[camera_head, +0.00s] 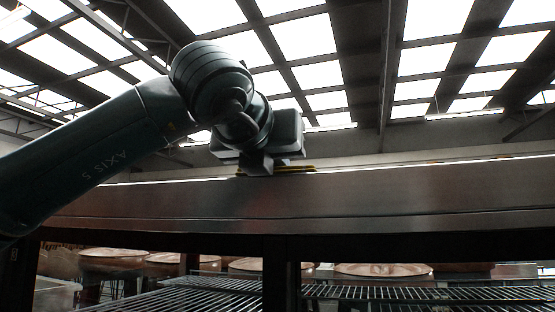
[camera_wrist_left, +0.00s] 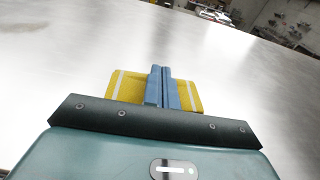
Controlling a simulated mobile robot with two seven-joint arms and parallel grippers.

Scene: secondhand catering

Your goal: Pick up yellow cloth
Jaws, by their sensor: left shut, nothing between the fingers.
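The yellow cloth (camera_wrist_left: 126,88) with pale stripes lies flat on a metal tabletop (camera_wrist_left: 60,65) in the left wrist view. My left gripper (camera_wrist_left: 163,72) is over the middle of it, with its two blue fingers closed together and nothing between them. The cloth shows on both sides of the fingers; its middle is hidden by them and its near part by the gripper body. In the head view the cloth (camera_head: 296,169) is a thin yellow edge on top of the metal counter, under my left gripper (camera_head: 256,170). My right gripper is not in view.
The counter's front edge (camera_head: 420,195) runs across the head view. Below it are wire shelves (camera_head: 400,293) and several round brownish vessels (camera_head: 383,270) behind. The tabletop around the cloth looks clear in the left wrist view. Clutter (camera_wrist_left: 295,30) shows far off at upper right.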

